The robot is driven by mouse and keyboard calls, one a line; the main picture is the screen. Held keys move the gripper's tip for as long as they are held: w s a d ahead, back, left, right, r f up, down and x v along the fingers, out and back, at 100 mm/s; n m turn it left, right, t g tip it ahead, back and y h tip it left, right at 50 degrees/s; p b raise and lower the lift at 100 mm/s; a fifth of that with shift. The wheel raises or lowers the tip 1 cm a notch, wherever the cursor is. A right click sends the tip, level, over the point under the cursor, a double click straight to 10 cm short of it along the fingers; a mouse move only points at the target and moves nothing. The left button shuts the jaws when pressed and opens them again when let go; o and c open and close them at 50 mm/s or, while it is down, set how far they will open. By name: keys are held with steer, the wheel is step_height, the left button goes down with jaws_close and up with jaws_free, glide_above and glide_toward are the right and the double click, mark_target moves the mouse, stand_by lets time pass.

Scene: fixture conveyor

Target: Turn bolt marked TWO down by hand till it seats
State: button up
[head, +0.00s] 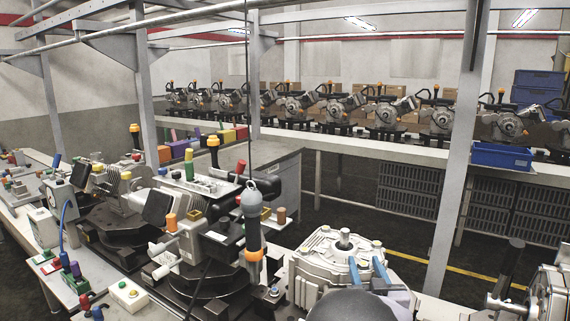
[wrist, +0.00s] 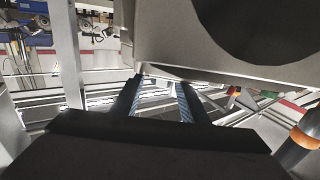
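A light grey cast housing (head: 318,262) stands at the front middle, with a short upright stub (head: 344,240) and several small round bolt-like heads on top. I cannot read any marking, so I cannot tell which bolt is TWO. My gripper (head: 366,262) has its two blue-padded fingers at the right side of the housing, apart from each other. The wrist view shows the fingers (wrist: 160,88) spread with an empty gap between them. A grey part with a large dark round area (wrist: 235,30) fills the top of that view, just beyond the fingertips.
A hanging tool with an orange collar (head: 251,222) is left of the housing. Dark fixtures with machined parts (head: 190,245) crowd the left bench. A button box (head: 128,293) is at lower left. A grey post (head: 461,150) rises at right. Blue bins (head: 500,155) are behind.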

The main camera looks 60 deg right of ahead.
mark_target(367, 265)
steer(key=b+v, duration=0.1)
steer(key=v, duration=0.5)
steer(key=shift+s+a, duration=0.1)
steer(key=w+d+r+n, duration=0.1)
steer(key=d+r, duration=0.1)
steer(key=w+d+r+n+g+p, duration=0.1)
steer(key=d+r, duration=0.1)
steer(key=d+r+n+g+p, duration=0.1)
steer(key=r, duration=0.1)
steer(key=shift+w+d+r+n, duration=0.3)
steer(key=shift+w+d+r, duration=0.05)
steer(key=shift+w+d, duration=0.05)
steer(key=w+r+n+g+y+p, duration=0.35)
steer(key=w+r+n+p, duration=0.45)
steer(key=w+n, duration=0.5)
steer(key=w+a+r+n+g+p, duration=0.2)
steer(key=w+a+r+n, duration=0.4)
steer(key=r, duration=0.3)
steer(key=shift+w+r+n+p, duration=0.25)
steer(key=shift+w+n+p, duration=0.2)
steer(key=shift+w+n, duration=0.4)
steer(key=shift+g+h, duration=0.25)
